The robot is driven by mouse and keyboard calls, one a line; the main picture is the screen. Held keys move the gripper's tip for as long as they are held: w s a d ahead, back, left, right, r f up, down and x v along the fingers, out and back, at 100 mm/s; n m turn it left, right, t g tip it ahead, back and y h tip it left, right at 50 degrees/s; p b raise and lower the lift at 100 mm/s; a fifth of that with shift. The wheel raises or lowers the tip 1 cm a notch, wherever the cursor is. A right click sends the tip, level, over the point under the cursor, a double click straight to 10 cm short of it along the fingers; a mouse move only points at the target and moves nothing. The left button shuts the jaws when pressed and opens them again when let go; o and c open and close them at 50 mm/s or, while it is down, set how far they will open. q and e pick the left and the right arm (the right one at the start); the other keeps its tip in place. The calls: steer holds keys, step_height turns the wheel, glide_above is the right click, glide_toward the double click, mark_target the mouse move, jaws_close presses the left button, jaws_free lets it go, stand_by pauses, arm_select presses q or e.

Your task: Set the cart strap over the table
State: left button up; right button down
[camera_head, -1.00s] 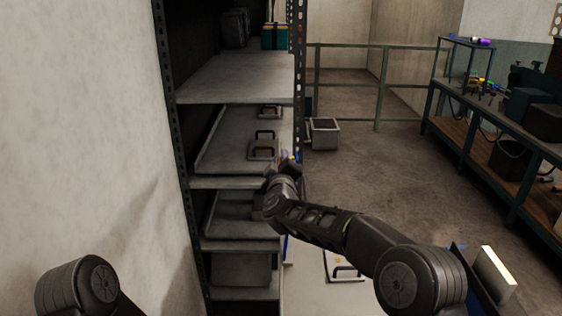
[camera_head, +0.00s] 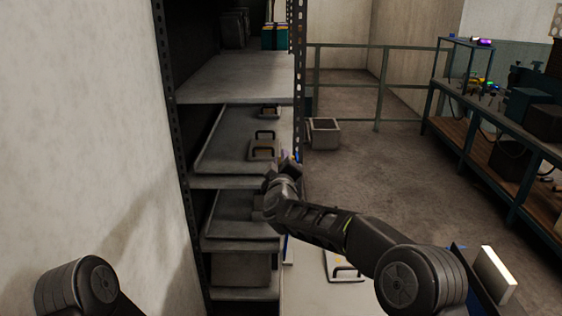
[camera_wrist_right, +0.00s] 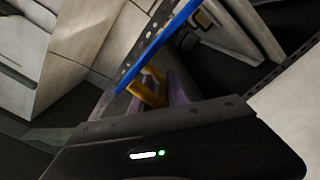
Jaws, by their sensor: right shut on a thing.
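My right gripper (camera_head: 285,160) is at the right front edge of the shelf rack, level with its middle shelf. In the right wrist view, its purple-grey fingers (camera_wrist_right: 180,88) are shut on a yellow-orange piece (camera_wrist_right: 150,88), which seems to be the cart strap. A long blue strip (camera_wrist_right: 160,45) lies just beyond it, along a perforated dark post; I cannot tell if they touch. A pale table top (camera_head: 312,295) with a dark-handled plate shows below my right arm. My left gripper is out of view.
The shelf rack (camera_head: 235,78) holds plates with dark handles (camera_head: 264,148). Its perforated upright (camera_head: 298,60) stands close to my right gripper. A workbench (camera_head: 500,120) is at the right. A grey bin (camera_head: 323,132) stands on the floor, which is open around it.

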steer(key=d+f+m+b, duration=0.2)
steer(key=d+f+b, duration=0.1)
steer(key=d+b, duration=0.4)
steer(key=d+f+m+b, duration=0.3)
steer(key=d+b, duration=0.5)
steer(key=d, duration=0.5)
steer(key=shift+d+f+m, duration=0.3)
steer(key=shift+d+f, duration=0.05)
steer(key=shift+f, duration=0.3)
steer(key=c, duration=1.5)
jaws_free()
steer(key=shift+a+r, duration=0.1)
steer(key=shift+r, duration=0.05)
steer(key=shift+d+r, duration=0.2)
steer(key=shift+r, duration=0.05)
steer(key=s+b, duration=0.1)
steer(key=s, duration=0.6)
steer(key=shift+s, duration=0.4)
